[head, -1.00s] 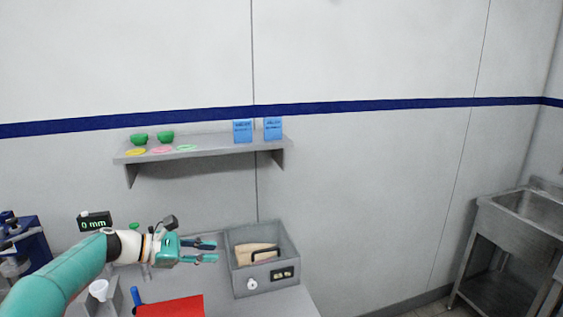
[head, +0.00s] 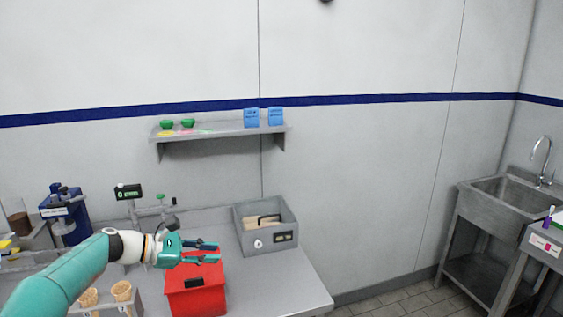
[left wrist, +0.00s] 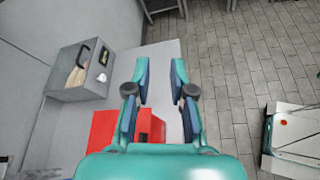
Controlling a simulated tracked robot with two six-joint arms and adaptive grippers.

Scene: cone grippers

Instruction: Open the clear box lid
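A grey box (head: 283,228) stands at the back of the bench by the wall; beige cone-like things (head: 258,224) show inside through its top. A black handle (head: 269,218) sits across the top; the clear lid itself is hard to make out, and it looks shut. The box also shows at the left of the left wrist view (left wrist: 88,93). My left gripper (head: 217,252) is open and empty, in front of and left of the box, apart from it. The left wrist view shows its two fingers spread (left wrist: 160,65). My right gripper is out of view.
A red box (head: 197,295) is just below my left gripper in the head view. Cones in a holder (head: 122,293) stand at front left. A shelf (head: 220,139) hangs above the bench (head: 285,275). A sink (head: 508,200) stands at far right. Bench right of the red box is clear.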

